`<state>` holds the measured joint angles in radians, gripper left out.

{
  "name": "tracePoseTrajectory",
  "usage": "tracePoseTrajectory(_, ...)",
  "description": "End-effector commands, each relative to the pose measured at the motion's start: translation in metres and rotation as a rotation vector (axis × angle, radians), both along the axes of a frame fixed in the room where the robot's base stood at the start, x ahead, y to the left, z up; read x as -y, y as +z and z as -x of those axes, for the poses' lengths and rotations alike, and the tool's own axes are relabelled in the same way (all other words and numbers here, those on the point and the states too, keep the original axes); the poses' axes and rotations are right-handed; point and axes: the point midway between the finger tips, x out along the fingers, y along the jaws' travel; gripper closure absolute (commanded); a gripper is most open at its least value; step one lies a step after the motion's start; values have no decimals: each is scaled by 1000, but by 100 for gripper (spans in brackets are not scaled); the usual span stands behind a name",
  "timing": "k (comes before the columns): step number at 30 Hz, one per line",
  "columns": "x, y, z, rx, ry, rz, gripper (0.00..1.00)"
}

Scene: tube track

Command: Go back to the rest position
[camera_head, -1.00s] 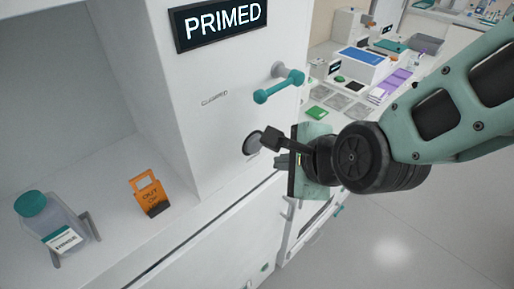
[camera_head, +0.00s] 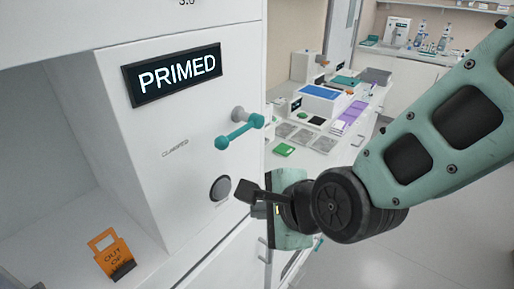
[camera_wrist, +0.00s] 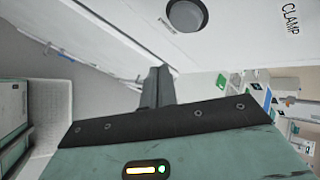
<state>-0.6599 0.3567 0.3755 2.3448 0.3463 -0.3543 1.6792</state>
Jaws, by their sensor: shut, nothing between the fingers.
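My gripper (camera_head: 246,192) is shut and empty. In the head view it is in front of the white cabinet's side, just below and right of a round dark grey button (camera_head: 220,188), with a small gap seeming to lie between them. In the wrist view my closed fingers (camera_wrist: 158,86) point toward the cabinet face, and the round grey button (camera_wrist: 185,15) is above them, apart from the fingertips. The cabinet (camera_head: 165,125) carries a lit display (camera_head: 173,75) that reads PRIMED. A teal-handled lever (camera_head: 239,129) sticks out above my gripper.
A bench (camera_head: 366,122) with trays, boxes and a green item lies behind, to the right of the cabinet. Open floor (camera_head: 420,250) is at lower right. The wrist view shows CLAMP lettering on the cabinet.

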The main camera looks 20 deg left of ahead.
Motion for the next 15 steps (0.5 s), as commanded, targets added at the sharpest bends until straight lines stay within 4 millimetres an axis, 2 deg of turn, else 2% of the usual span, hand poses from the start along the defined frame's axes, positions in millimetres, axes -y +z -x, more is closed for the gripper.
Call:
tracePoseTrajectory(4,5,0,1,16,36,32,100)
tracePoseTrajectory(7,22,-1,7,66,158,132,100)
tracePoseTrajectory(11,61,-2,22,157,435,337,100)
tracePoseTrajectory(15,111,-4,43,239,792,550,100)
